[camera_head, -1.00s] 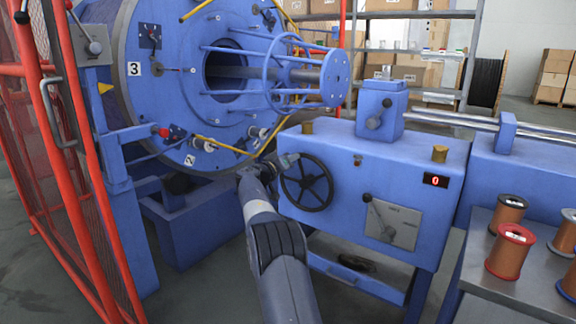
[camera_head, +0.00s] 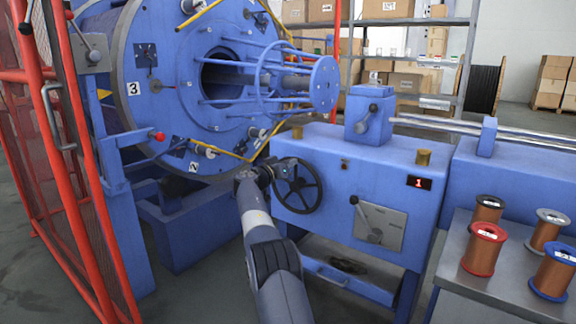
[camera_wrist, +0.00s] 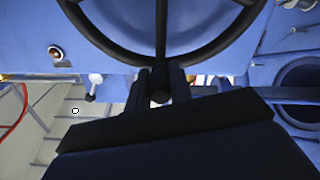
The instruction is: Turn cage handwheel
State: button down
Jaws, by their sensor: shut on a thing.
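The cage handwheel (camera_head: 318,189) is a black spoked wheel on the front of a blue gearbox housing (camera_head: 352,164). My gripper (camera_head: 284,168) is at the wheel's upper left in the head view and covers part of its rim. In the wrist view my gripper (camera_wrist: 160,84) is shut on the handwheel, with a dark piece between the fingers at the rim (camera_wrist: 215,48). Whether that piece is a crank knob or the rim itself is hard to tell. The blue cage (camera_head: 165,115) stands at the left, with number plates 3 and 2 showing. The red display (camera_head: 419,183) reads 1.
A lever on a grey plate (camera_head: 380,228) is right of the wheel. A red mesh guard (camera_head: 75,150) stands at the left. A side table (camera_head: 465,285) with copper spools (camera_head: 484,247) is at the right. Blue frame rails lie below the housing.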

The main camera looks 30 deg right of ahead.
jog(key=c, duration=1.3)
grip_release()
jog(key=shift+o, duration=0.2)
jog(key=shift+b+v, duration=0.4)
jog(key=shift+v, duration=0.4)
jog(key=v, duration=0.9)
jog(key=shift+f, duration=0.1)
